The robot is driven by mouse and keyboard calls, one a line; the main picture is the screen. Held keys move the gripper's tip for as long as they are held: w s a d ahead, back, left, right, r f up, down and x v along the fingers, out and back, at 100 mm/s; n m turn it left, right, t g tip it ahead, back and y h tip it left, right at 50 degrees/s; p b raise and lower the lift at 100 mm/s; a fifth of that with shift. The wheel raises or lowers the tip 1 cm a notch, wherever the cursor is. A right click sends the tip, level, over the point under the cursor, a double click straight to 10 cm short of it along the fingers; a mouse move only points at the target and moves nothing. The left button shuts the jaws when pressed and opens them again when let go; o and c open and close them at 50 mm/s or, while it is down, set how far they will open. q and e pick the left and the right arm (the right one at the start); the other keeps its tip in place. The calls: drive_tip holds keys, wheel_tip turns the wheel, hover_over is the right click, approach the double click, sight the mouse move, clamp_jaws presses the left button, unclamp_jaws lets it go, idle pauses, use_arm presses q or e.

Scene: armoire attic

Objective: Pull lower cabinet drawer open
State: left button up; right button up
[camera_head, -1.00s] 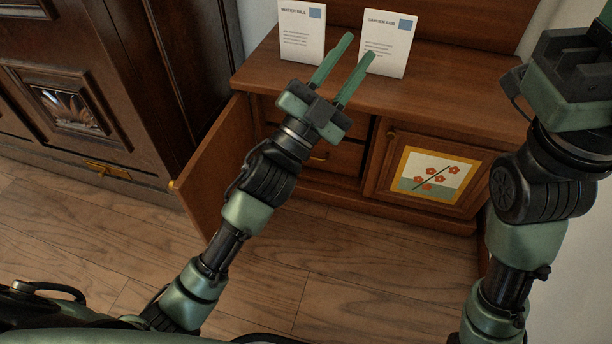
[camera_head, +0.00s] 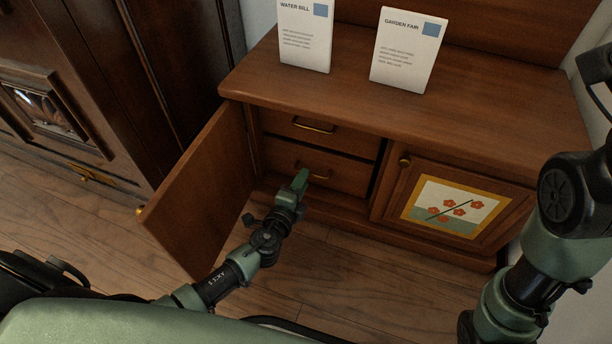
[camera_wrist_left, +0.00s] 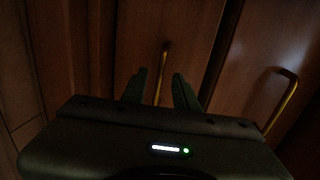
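The lower drawer (camera_head: 345,180) is the wooden front below the upper drawer in the cabinet's left compartment. It looks shut. Its brass handle (camera_head: 318,175) shows partly behind my left gripper (camera_head: 301,181), which is right in front of the drawer. In the left wrist view, the two fingers of my left gripper (camera_wrist_left: 160,90) are apart. A brass handle (camera_wrist_left: 164,62) stands in line with the gap between them; I cannot tell whether they touch it. My right arm shows at the right edge of the head view, but its gripper is out of view.
The cabinet's left door (camera_head: 200,190) stands open, left of my left arm. The upper drawer (camera_head: 345,138) and the right door with a flower picture (camera_head: 455,207) are shut. Two cards (camera_head: 305,40) (camera_head: 407,55) stand on top. A dark armoire (camera_head: 100,90) is at left.

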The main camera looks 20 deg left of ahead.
use_arm(q)
drive_tip(key=shift+x, duration=1.4)
clamp_jaws()
idle(0.4)
